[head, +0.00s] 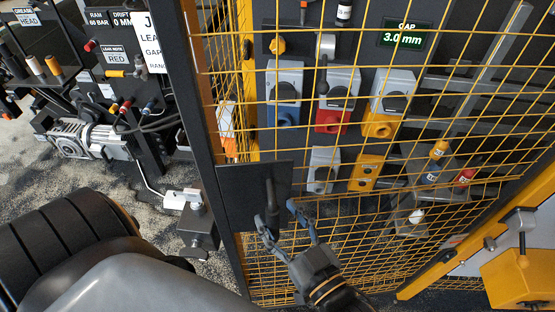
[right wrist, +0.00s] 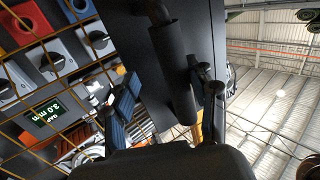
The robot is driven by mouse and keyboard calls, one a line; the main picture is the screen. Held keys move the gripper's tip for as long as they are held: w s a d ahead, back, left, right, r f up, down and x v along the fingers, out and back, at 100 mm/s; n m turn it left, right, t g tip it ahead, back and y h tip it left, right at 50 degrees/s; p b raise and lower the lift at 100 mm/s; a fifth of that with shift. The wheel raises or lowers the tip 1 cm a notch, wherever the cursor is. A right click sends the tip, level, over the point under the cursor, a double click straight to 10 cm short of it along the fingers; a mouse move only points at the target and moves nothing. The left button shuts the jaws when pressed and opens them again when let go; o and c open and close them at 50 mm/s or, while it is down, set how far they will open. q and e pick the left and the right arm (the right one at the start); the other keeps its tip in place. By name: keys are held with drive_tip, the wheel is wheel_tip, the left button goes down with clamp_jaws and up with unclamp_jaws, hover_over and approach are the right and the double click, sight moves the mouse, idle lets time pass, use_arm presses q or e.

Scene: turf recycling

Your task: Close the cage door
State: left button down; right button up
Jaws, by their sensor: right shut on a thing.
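The cage door (head: 340,215) is a yellow wire mesh in a dark frame and fills the middle of the head view. A black plate (head: 240,205) with a black upright handle (head: 271,192) sits at its lower left. My right gripper (head: 277,212) is at this handle. In the right wrist view the cylindrical handle (right wrist: 172,65) stands between the fingers of my right gripper (right wrist: 165,85), which is shut on it. I cannot tell how wide the door's gap is. My left gripper is not in view.
Behind the mesh are a red switch box (head: 333,118), other coloured boxes and a display (head: 405,37) reading 3.0 mm. A latch-like block (head: 198,222) stands left of the door. A yellow bracket (head: 522,275) is at lower right. Machinery (head: 85,138) stands at left.

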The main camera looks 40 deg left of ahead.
drive_tip(key=shift+s+p+v, duration=0.2)
drive_tip(key=shift+p+v, duration=0.15)
drive_tip(key=shift+v, duration=0.6)
drive_tip(key=shift+s+p+v, duration=0.15)
drive_tip(key=shift+p+v, duration=0.2)
drive_tip(key=shift+v, duration=0.65)
drive_tip(key=shift+c, duration=0.2)
drive_tip(key=s+d+p, duration=0.2)
drive_tip(key=s+d, duration=0.2)
drive_tip(key=s, duration=0.3)
drive_tip(key=shift+s+d, duration=0.25)
drive_tip(key=shift+s, duration=0.1)
drive_tip(key=shift+a+p, duration=0.1)
drive_tip(key=shift+p, duration=0.35)
drive_tip(key=shift+r, duration=0.1)
